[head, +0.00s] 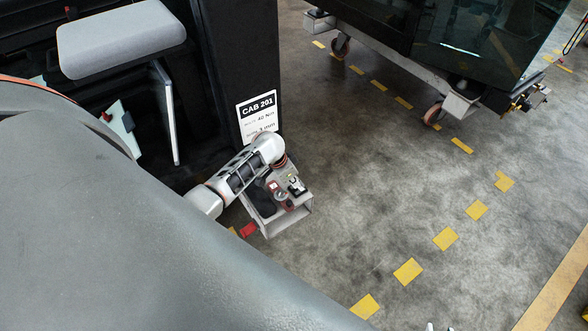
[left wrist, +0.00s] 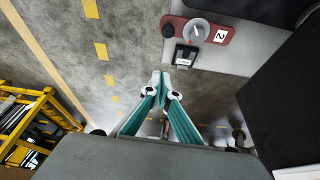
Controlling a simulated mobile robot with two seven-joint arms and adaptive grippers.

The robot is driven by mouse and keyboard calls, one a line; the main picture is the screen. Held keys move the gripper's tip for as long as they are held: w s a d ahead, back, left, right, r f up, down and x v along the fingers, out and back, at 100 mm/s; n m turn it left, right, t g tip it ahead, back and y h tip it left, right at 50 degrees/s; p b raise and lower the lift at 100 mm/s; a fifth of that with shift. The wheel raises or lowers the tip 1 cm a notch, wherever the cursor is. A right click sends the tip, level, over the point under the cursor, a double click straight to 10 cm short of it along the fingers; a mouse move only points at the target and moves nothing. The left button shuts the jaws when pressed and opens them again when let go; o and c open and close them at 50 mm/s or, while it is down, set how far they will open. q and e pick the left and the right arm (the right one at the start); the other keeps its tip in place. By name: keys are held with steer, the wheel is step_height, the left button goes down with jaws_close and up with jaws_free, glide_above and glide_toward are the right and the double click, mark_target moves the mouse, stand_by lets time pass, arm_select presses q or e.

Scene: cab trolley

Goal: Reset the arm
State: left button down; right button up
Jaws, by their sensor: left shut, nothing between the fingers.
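My left gripper (left wrist: 160,76) shows in the left wrist view, with teal fingers that meet at pale tips. It is shut and empty, over the floor. My left arm comes down past the cab panel in the head view, where its fingers cannot be made out clearly. A grey box (head: 299,216) stands beside the arm's end. On it are a red plate (left wrist: 222,33) with a grey knob (left wrist: 195,31) and a black switch (left wrist: 185,56). In the left wrist view the fingertips appear left of and below the switch, with no visible contact.
The black cab side bears a "CAB 201" label (head: 258,118), with a grey seat-like pad (head: 120,38) at left. A wheeled trolley (head: 455,105) stands at upper right. Yellow dashes (head: 408,271) mark open floor. A yellow rack (left wrist: 35,120) shows at left in the left wrist view.

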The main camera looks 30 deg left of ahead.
arm_select(q)
steer(key=shift+s, duration=0.1)
stand_by(0.5)
steer(key=s+d+f+t, duration=0.1)
steer(key=s+d+t, duration=0.1)
steer(key=s+d, duration=0.5)
steer(key=s+d+t, duration=0.2)
steer(key=s+d, duration=0.1)
steer(key=s, duration=0.7)
steer(key=s+d+r+n+t, duration=0.1)
steer(key=s+d+r+t, duration=0.1)
steer(key=s+d+r, duration=0.2)
step_height(320, 180, up, 3)
steer(key=shift+s+f+t, duration=0.15)
steer(key=shift+s+t, duration=0.25)
steer(key=shift+s, duration=0.6)
steer(key=shift+a, duration=0.1)
